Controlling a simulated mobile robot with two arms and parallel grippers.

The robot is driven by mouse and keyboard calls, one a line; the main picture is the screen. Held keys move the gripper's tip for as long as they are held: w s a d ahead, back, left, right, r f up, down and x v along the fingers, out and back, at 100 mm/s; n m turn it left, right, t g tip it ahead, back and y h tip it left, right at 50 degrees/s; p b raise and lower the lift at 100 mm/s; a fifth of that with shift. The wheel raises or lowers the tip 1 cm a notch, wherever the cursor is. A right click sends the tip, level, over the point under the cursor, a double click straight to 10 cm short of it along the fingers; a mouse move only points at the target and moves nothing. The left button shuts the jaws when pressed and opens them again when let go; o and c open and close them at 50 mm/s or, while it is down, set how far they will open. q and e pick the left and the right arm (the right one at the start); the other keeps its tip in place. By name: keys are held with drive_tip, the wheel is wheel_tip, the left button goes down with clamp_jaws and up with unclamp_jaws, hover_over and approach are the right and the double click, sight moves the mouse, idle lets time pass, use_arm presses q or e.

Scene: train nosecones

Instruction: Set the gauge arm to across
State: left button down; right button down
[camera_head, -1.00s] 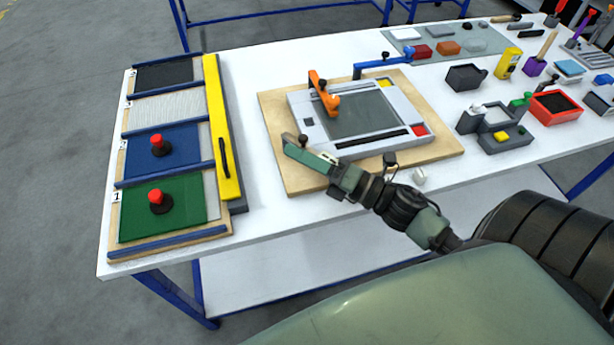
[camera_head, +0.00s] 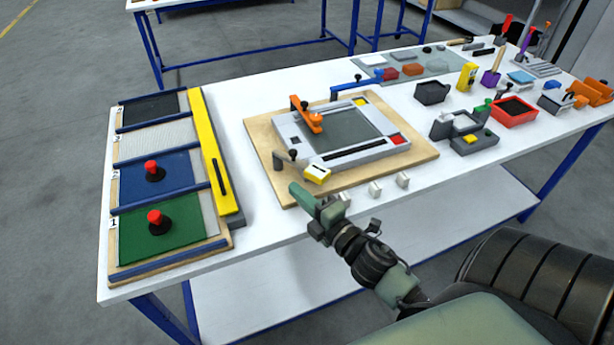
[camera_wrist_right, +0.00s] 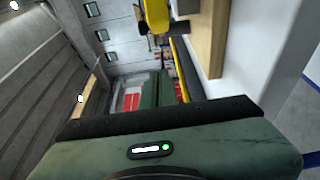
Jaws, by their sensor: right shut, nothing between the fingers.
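A wooden board (camera_head: 262,133) carries a grey frame (camera_head: 345,157) with a dark green inset. Three swing arms stand around the frame: an orange arm (camera_head: 306,113) at its left, a blue arm (camera_head: 355,82) at the back, and a yellow-ended arm (camera_head: 317,173) with a black knob at the front left corner. I cannot tell by a label which is the gauge arm. My right gripper (camera_head: 299,193) is shut and empty, just in front of the yellow-ended arm and apart from it. In the right wrist view a yellow piece (camera_wrist_right: 156,15) shows beyond the fingers. My left gripper is not in view.
A rack with blue, green and grey panels stands at the left, with a yellow bar (camera_head: 212,150) and red knobs. Small white blocks (camera_head: 375,188) lie along the front edge. A red tray (camera_head: 513,112) and several parts fill the right side.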

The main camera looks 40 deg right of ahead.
sight(313, 178)
drive_tip(key=shift+w+d+p, duration=0.15)
drive_tip(key=shift+w+d, duration=0.2)
drive_tip(key=shift+d, duration=0.3)
drive_tip(key=shift+w+d+p, duration=0.1)
drive_tip(key=shift+w+d, duration=0.2)
drive_tip(key=shift+d, duration=0.35)
drive_tip(key=shift+w+d+p, duration=0.15)
drive_tip(key=shift+w+d, duration=0.2)
drive_tip(key=shift+d, duration=0.3)
drive_tip(key=shift+d+f+n+y, duration=0.1)
drive_tip(key=shift+d+n+y, duration=0.8)
drive_tip(key=shift+y, duration=0.3)
drive_tip(key=shift+a, duration=0.1)
